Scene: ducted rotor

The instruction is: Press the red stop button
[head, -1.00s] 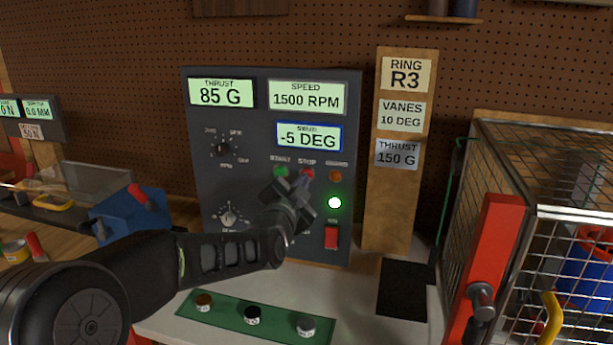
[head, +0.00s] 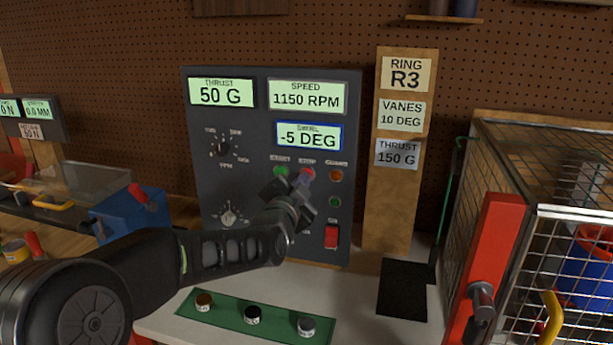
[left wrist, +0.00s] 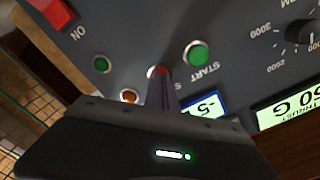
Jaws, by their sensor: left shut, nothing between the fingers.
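The red stop button (head: 307,172) sits on the dark control panel (head: 260,170), between the green start button (head: 281,171) and the orange guard lamp (head: 336,175). My left gripper (head: 303,181) is shut and empty, its fingertips at the stop button and covering part of it. In the left wrist view a red edge of the stop button (left wrist: 158,70) shows at the tips of the shut fingers (left wrist: 160,85). Displays read thrust 50 G, speed 1150 RPM and swirl -5 DEG. The round lamp (head: 334,202) under the guard lamp is dark green, unlit. My right gripper is not in view.
A red rocker switch (head: 331,237) and knobs are on the panel. A wire cage (head: 560,250) with a red post (head: 487,260) stands right. A green strip (head: 225,313) with several small weights lies in front. A blue box (head: 128,215) stands left.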

